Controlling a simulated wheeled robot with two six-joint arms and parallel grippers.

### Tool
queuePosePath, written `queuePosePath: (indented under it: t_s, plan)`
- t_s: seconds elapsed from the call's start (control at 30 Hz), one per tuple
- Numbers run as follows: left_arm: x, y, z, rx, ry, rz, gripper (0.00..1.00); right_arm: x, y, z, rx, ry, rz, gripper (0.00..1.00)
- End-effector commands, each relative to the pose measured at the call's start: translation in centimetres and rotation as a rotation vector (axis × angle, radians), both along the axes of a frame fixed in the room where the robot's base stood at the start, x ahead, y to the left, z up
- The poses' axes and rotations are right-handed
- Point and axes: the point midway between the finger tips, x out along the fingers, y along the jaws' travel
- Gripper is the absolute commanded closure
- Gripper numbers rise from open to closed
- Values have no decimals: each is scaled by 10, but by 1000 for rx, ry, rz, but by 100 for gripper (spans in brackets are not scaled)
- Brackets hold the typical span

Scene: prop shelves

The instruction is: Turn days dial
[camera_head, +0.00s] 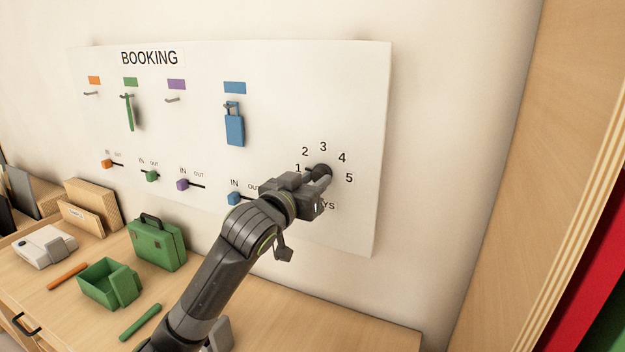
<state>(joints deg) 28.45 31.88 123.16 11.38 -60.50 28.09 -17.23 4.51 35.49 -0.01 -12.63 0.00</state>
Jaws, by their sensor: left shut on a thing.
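The days dial (322,171) is a dark round knob at the lower right of the white BOOKING board (300,80). The numbers 1 to 5 run in an arc around it, and the DAYS label below is partly covered. My left gripper (318,178) reaches up from below and is shut on the dial. The gripper and its fingers hide part of the knob. A small dark pointer shows on the knob's left side, near the 1. My right gripper is not in view.
Colored sliders, such as the blue slider (234,198), and hooks with hanging tags, including a blue tag (234,130), are on the board. A green case (157,243), an open green box (100,285) and sticks lie on the desk. A wooden panel (490,170) stands at right.

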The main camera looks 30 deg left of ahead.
Motion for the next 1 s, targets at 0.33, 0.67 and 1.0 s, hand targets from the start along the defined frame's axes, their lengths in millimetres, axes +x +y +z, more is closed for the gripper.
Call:
queuePosePath:
  t_s: [0.33,0.67,1.0]
  plan:
    - [0,0,3,271,19,0,93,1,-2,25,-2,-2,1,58]
    - [0,0,3,524,31,0,93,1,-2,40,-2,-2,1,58]
    - [0,0,3,667,38,0,93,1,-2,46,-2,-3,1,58]
